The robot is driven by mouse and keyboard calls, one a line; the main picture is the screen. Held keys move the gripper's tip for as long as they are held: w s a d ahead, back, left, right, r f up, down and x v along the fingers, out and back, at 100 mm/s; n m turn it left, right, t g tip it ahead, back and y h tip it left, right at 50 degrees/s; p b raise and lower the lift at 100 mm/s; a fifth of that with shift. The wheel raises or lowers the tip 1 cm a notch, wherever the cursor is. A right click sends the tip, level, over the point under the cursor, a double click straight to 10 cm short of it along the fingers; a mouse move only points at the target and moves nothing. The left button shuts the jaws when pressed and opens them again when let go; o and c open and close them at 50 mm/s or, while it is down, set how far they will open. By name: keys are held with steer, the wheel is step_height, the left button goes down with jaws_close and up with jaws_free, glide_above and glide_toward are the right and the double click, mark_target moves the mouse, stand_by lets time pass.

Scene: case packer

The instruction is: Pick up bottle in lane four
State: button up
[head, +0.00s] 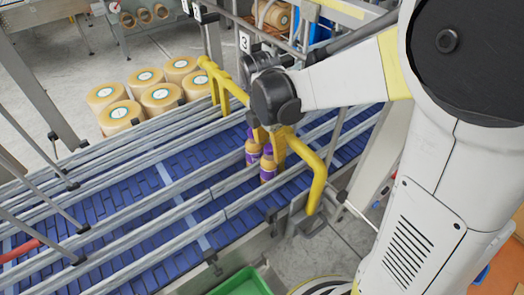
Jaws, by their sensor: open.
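Two bottles with orange-yellow bodies, purple labels and dark caps stand upright on the blue conveyor (165,190), close together. The rear bottle (252,152) is slightly left of the front bottle (267,168). Metal rails divide the conveyor into lanes; I cannot tell which lane number each bottle stands in. My gripper (268,137) is just above the bottles at the end of my arm, open. Its fingers are small and partly hidden by the dark wrist, so its exact gap to the bottle tops is unclear.
A yellow tubular frame (317,190) crosses the conveyor right beside the bottles. Number signs, including a 3 (244,41), hang behind. Several tape rolls (160,97) stand beyond the conveyor. A green bin (240,283) sits at the front. The conveyor's left stretch is clear of bottles.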

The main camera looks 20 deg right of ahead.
mark_target(269, 166)
steer(key=f, duration=0.4)
steer(key=shift+d+f+p, duration=0.2)
steer(key=shift+f+p, duration=0.1)
steer(key=shift+f, duration=0.1)
steer(key=shift+s, duration=0.15)
steer(key=c, duration=1.2)
steer(key=shift+r, duration=0.1)
